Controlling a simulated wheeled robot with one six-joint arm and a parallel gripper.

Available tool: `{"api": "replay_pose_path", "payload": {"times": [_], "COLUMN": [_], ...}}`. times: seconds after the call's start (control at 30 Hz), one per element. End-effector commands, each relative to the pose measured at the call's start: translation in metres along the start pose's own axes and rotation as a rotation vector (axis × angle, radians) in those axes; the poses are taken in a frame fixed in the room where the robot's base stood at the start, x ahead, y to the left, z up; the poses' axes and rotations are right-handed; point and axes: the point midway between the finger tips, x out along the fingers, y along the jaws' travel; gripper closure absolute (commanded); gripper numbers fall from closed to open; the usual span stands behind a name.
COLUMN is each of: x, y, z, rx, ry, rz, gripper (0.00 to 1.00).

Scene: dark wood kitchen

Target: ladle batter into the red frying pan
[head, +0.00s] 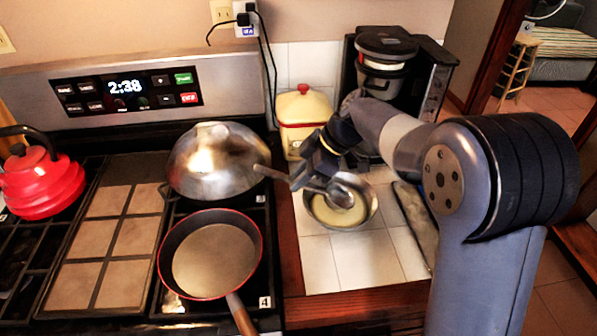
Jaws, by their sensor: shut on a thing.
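The red frying pan (215,256) sits on the front right of the stove, its wooden handle pointing toward the front. It has a red rim, and its inside looks plain grey-brown. A metal bowl (316,212) with pale yellow batter (333,213) stands on the white tiled counter right of the pan. My gripper (318,168) is above the back left of the bowl, shut on a metal ladle (342,194). The ladle's head is over the bowl, and its handle reaches left toward the domed lid. I cannot tell whether the ladle's head touches the batter.
A domed metal lid or wok (216,160) stands behind the pan. A red kettle (42,180) is at the far left. A yellow canister (304,115) and a black coffee maker (440,75) stand behind the bowl. A dark flat object (415,222) lies right of the bowl.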

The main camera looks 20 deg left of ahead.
Motion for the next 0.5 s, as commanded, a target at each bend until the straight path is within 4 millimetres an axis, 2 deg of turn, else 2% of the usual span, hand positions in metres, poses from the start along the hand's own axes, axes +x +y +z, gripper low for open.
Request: {"api": "replay_pose_path", "payload": {"times": [0.27, 0.4, 0.5], "x": [0.016, 0.004, -0.003], "y": [0.0, 0.0, 0.0], "z": [0.022, 0.027, 0.019], "rx": [0.001, 0.001, -0.001], "ry": [0.0, 0.0, 0.0], "rz": [-0.001, 0.002, 0.001], "gripper": [1.0, 1.0, 1.0]}}
